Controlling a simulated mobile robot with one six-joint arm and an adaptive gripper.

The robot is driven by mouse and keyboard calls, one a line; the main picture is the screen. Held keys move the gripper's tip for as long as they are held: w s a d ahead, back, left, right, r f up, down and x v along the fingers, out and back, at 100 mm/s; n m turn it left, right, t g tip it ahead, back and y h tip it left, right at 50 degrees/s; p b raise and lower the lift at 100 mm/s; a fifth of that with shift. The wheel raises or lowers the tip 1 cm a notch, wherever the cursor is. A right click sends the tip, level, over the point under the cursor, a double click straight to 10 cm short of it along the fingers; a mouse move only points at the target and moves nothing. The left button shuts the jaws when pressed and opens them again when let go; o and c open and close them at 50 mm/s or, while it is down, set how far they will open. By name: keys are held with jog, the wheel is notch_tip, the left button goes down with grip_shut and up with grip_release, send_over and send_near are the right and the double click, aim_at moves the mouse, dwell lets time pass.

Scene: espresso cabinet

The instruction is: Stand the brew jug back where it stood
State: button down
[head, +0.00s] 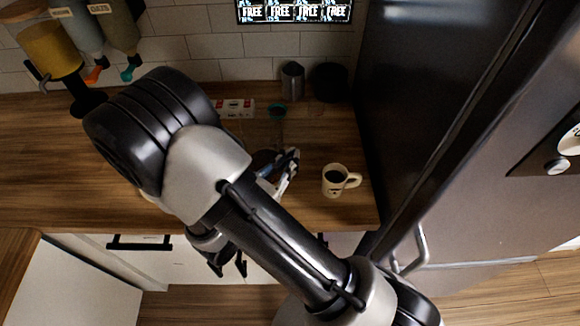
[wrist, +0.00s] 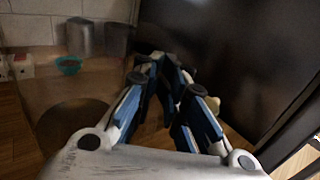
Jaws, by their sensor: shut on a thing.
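The brew jug looks like a clear glass vessel with dark liquid. In the wrist view, its see-through wall and dark round content (wrist: 72,122) lie left of the fingers. In the head view, my arm hides most of it, and only a dark part (head: 264,158) shows. My gripper (head: 291,160) is low over the wooden counter, left of the cream mug. In the wrist view, my gripper (wrist: 165,72) has its blue-sided fingers close together, shut on the jug. The grasped part is hidden between the fingers. I cannot tell whether the jug touches the counter.
The cream mug (head: 329,188) of dark drink stands at the right. A dark tall cabinet (head: 430,70) bounds the right.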

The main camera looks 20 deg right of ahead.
jog(key=shift+f, duration=1)
jog(key=shift+f+b, duration=0.2)
jog(key=shift+b, duration=0.15)
jog(key=c, duration=1.6)
grip_release()
jog(key=shift+c, duration=0.2)
